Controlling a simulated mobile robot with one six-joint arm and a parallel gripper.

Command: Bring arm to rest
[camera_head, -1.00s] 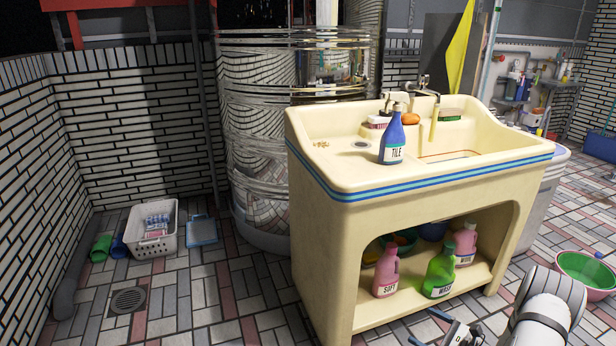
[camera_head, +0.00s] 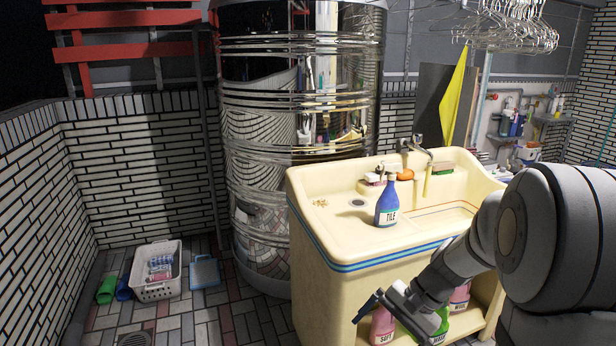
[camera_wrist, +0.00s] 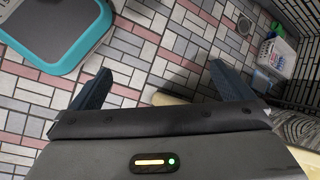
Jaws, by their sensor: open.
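My arm reaches in from the right of the head view. My gripper (camera_head: 396,322) hangs low in front of the cream sink cabinet (camera_head: 340,292), partly covering the bottles on its lower shelf. In the wrist view, my gripper (camera_wrist: 159,74) has its two dark fingers spread wide with nothing between them. The tiled floor (camera_wrist: 160,40) shows beyond the fingertips.
A blue TILE bottle (camera_head: 387,204) stands on the sink. A white basket (camera_head: 157,282) and blue dustpan-like item (camera_head: 206,273) lie on the floor at left. A shiny metal tank (camera_head: 255,150) stands behind. Wire hangers (camera_head: 515,30) hang at upper right. A teal-rimmed object (camera_wrist: 70,58) is below my wrist.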

